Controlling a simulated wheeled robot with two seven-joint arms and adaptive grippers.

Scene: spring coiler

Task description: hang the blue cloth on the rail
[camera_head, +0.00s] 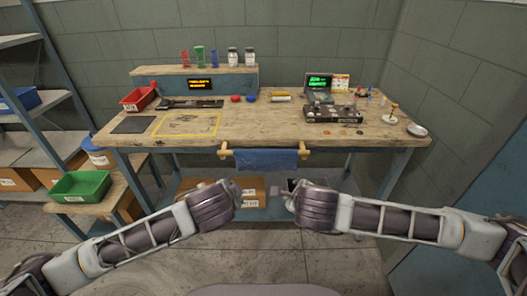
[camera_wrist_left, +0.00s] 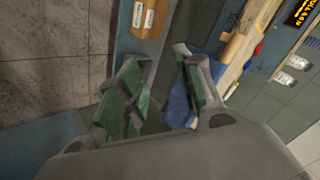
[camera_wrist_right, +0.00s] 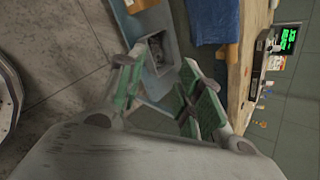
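The blue cloth (camera_head: 266,160) hangs at the wooden rail (camera_head: 228,153) on the table's front edge, spread between the rail's two end brackets. I cannot tell how far it reaches behind the rail. My left gripper (camera_head: 243,190) is below and to the left of the cloth, apart from it. In the left wrist view its fingers (camera_wrist_left: 160,75) are open and empty, with the cloth (camera_wrist_left: 178,108) partly hidden behind one finger. My right gripper (camera_head: 287,190) is below and to the right of the cloth. In the right wrist view its fingers (camera_wrist_right: 157,75) are open and empty, and the cloth (camera_wrist_right: 213,22) lies beyond them.
The wooden workbench (camera_head: 290,118) carries a red bin (camera_head: 138,99), a black device (camera_head: 333,114) and a small green-lit screen (camera_head: 319,81). A cardboard box (camera_head: 249,190) sits on the lower shelf. A green bin (camera_head: 80,186) stands at the left. Floor before the bench is clear.

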